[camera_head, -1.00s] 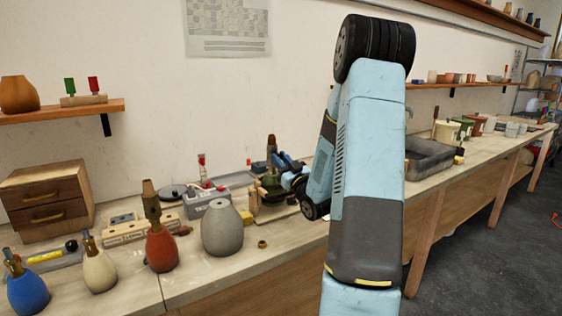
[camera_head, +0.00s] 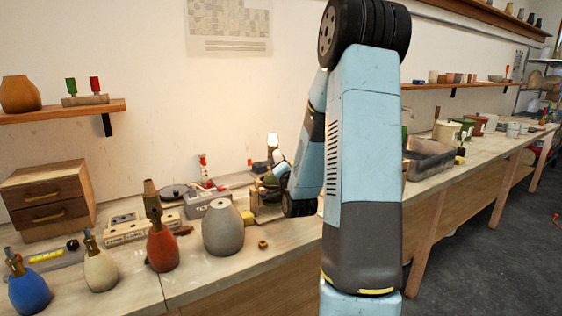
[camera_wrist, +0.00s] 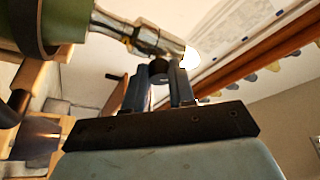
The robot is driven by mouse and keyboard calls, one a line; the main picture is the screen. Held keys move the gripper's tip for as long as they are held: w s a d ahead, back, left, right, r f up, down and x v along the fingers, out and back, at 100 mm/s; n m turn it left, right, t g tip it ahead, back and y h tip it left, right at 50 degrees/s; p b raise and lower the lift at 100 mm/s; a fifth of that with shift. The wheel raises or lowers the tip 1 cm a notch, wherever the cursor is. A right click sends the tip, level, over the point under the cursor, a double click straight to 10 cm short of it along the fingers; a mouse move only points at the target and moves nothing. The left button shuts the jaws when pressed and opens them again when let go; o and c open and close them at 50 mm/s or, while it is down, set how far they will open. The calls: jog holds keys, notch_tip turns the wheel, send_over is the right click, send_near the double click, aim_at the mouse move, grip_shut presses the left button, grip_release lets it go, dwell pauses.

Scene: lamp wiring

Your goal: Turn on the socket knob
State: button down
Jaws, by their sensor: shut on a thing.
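A green lamp (camera_head: 266,190) stands on a wooden cradle at the middle of the bench, partly hidden behind my arm. Its bulb (camera_head: 272,140) glows white at the top. In the wrist view the green lamp body (camera_wrist: 60,18) is at the upper left, with the metal socket (camera_wrist: 143,34) running out from it to the lit bulb (camera_wrist: 191,58). The small dark socket knob (camera_wrist: 158,68) sits below the socket. My gripper (camera_wrist: 160,75) has its two blue fingers shut on the knob, one on each side. In the head view the gripper (camera_head: 281,165) is small beside the lamp.
A grey vase (camera_head: 223,232) and a red vase (camera_head: 162,248) stand to the left of the lamp. A grey box (camera_head: 208,204) and a wooden block (camera_head: 138,228) lie behind them. A small brass ring (camera_head: 263,244) lies near the front edge. A grey basin (camera_head: 430,160) is at the right.

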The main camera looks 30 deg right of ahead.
jog(key=m+g, duration=0.1)
jog(key=m, duration=0.1)
jog(key=m+g+h, duration=0.1)
jog(key=m, duration=0.2)
jog(key=shift+d, duration=0.1)
jog(key=shift+m, duration=0.4)
jog(key=c, duration=0.9)
grip_release()
jog(key=shift+c, duration=0.2)
jog(key=shift+s, duration=0.1)
